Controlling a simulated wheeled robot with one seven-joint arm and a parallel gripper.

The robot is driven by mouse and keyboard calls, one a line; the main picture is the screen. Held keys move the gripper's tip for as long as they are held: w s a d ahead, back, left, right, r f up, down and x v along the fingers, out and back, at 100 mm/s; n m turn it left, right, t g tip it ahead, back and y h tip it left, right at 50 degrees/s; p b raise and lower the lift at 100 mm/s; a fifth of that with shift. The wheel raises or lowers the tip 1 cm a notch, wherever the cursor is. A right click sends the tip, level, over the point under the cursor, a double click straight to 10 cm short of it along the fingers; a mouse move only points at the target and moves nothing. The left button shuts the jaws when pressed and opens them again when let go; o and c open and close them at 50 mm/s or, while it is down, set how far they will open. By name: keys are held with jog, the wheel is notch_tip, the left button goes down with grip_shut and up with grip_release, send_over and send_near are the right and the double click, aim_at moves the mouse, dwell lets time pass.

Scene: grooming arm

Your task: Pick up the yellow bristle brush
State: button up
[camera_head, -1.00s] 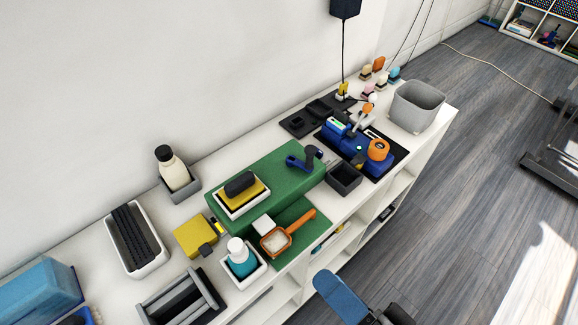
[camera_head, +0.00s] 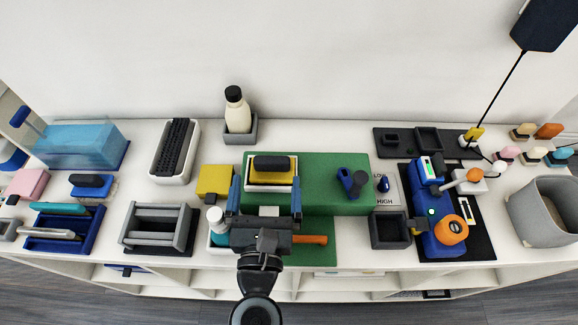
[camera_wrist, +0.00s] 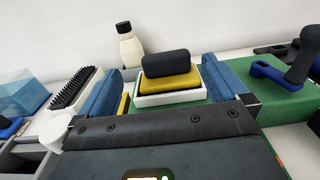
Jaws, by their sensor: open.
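The yellow bristle brush (camera_head: 287,176) has a black rounded handle on top and sits in a white tray (camera_head: 270,187) on the green block (camera_head: 335,180). In the wrist view the brush (camera_wrist: 170,82) lies straight ahead, between and beyond my two blue fingers. My gripper (camera_head: 267,182) is open and empty in the head view, its fingers on either side of the white tray in the picture. Its black palm hides most of the orange-handled tool (camera_head: 312,239) and part of a white-capped bottle (camera_head: 215,217). I cannot tell the exact height of the fingers over the tray.
A yellow block (camera_head: 214,180) stands left of the green block. A cream bottle (camera_head: 238,112) stands behind. A blue clamp-like tool (camera_head: 352,182) and a dark open box (camera_head: 389,230) are to the right. A black-bristled tray (camera_head: 175,150) is further left.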

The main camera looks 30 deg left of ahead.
aim_at(271, 159)
jog(key=shift+d+p+x, duration=0.1)
jog(key=shift+p+x, duration=0.1)
jog(key=shift+x, duration=1.55)
jog(key=shift+d+p+x, duration=0.15)
jog(key=shift+p+x, duration=0.05)
jog(key=shift+x, duration=1.55)
jog(key=shift+w+f, duration=0.1)
jog(key=shift+w, duration=0.05)
jog(key=c, duration=1.1)
jog(key=shift+r+p, duration=0.3)
jog(key=shift+r, duration=0.35)
notch_tip(271, 159, up, 3)
jog(key=shift+f+p, duration=0.2)
jog(key=shift+p, duration=0.45)
jog(key=s+d+r+p, duration=0.1)
jog(key=d+r+p, duration=0.2)
jog(key=d+r, duration=0.4)
jog(key=shift+s+d, duration=0.25)
jog(key=shift+d, duration=2)
